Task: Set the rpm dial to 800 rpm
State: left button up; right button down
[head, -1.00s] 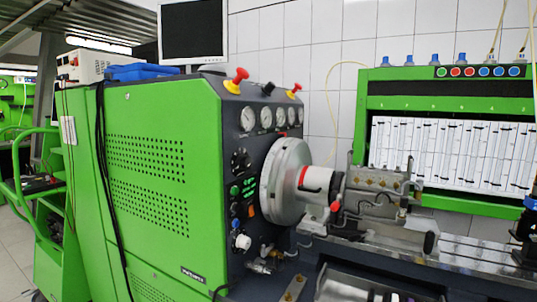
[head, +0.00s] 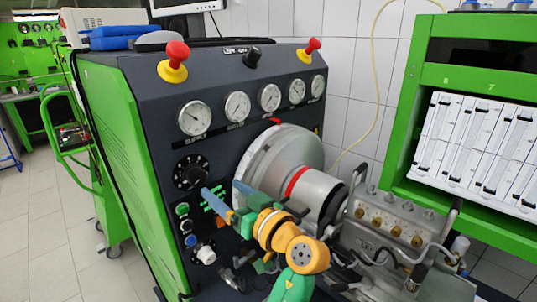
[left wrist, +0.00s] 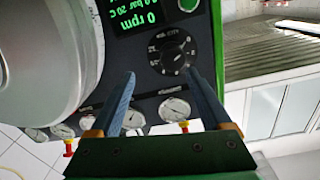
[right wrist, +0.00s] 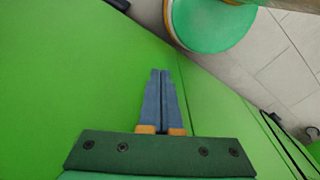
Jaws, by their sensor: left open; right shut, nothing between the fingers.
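The rpm dial is a round black knob with a marked ring (head: 190,172) on the dark front panel, below the gauges. It also shows in the left wrist view (left wrist: 172,52), just beyond the fingertips. The green-lit display (head: 214,200) sits below the dial; in the left wrist view the display (left wrist: 148,17) reads 0 rpm. My left gripper (head: 222,188) is open in front of the panel, just right of and below the dial. In the left wrist view the gripper (left wrist: 160,73) has nothing between its fingers. My right gripper (right wrist: 161,72) is shut and empty, over a green surface.
Red-topped emergency buttons (head: 174,62) stand on the panel's upper edge, above several gauges (head: 194,118). The large grey flywheel housing (head: 280,160) is close to the right of my left gripper. A white knob (head: 206,255) and small buttons sit lower on the panel.

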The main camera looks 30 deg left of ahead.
aim_at(199, 178)
pick_arm(q)
jog(key=shift+n, duration=0.3)
jog(key=a, duration=0.2)
jog(key=a+p, duration=0.1)
jog(key=a, duration=0.2)
jog(key=a+r+p, duration=0.1)
jog(key=a, duration=0.2)
jog(key=shift+s, duration=0.25)
jog(key=shift+w+a+f, duration=0.1)
jog(key=shift+w+a, duration=0.05)
jog(key=shift+w, duration=0.1)
jog(key=shift+w+d, duration=0.3)
jog(key=shift+w, duration=0.05)
jog(key=shift+c, duration=1.2)
jog(key=shift+s, duration=0.2)
jog(key=c, duration=0.7)
grip_shut()
pick_arm(e)
jog(key=shift+s+a+r, duration=0.15)
jog(key=shift+s+r, duration=0.1)
jog(key=shift+r, duration=0.35)
jog(key=shift+s+a+r, duration=0.1)
jog(key=shift+s+r, duration=0.1)
jog(key=shift+r, duration=0.35)
